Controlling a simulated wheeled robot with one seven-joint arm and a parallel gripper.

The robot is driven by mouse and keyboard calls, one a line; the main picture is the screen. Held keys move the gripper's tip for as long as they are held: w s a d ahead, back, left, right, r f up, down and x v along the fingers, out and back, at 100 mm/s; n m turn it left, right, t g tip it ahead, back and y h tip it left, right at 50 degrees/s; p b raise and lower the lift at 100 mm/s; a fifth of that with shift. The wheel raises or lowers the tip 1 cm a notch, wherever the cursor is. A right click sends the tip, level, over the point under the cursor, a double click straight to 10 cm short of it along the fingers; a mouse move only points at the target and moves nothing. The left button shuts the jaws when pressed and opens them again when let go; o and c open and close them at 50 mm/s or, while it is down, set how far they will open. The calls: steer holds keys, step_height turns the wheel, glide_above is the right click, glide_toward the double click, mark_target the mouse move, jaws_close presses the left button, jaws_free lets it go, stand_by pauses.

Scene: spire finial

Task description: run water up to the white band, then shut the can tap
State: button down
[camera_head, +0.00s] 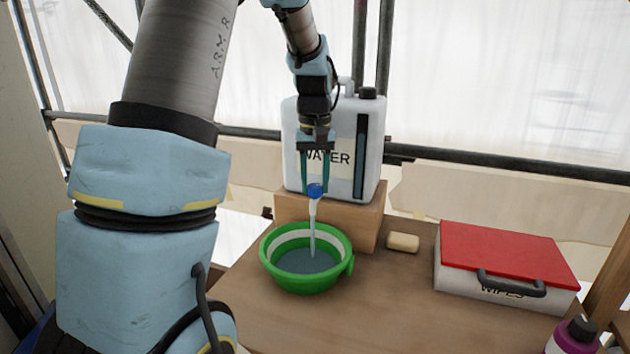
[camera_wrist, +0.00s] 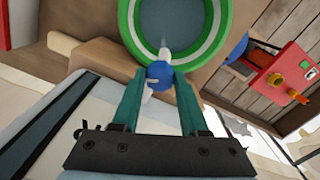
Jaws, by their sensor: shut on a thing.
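A white water can (camera_head: 345,140) with a "WATER" label stands on a wooden block (camera_head: 350,222). Its blue tap (camera_head: 315,191) sticks out at the front over a green bowl (camera_head: 345,280). A stream runs from the tap into the bowl. Grey-blue water (camera_head: 306,261) covers the bowl's bottom. A white band (camera_head: 290,242) runs around the inner wall and shows above the water at the back; I cannot tell how close the water is at the front. My gripper (camera_head: 315,188) is shut on the tap, with its teal fingers on either side of the blue knob (camera_wrist: 160,74) in the wrist view.
A sponge or soap bar (camera_head: 403,242) lies right of the bowl. A white wipes box (camera_head: 500,285) with a red lid (camera_head: 508,252) stands at the right. A purple bottle (camera_head: 573,338) is at the lower right. Scaffold rails run behind the can.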

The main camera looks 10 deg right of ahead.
mark_target(315, 185)
steer(key=shift+m, duration=2.2)
steer(key=shift+c, duration=2.2)
jaws_free()
step_height(315, 185, up, 11)
steer(key=b, duration=0.1)
steer(key=shift+f, duration=0.1)
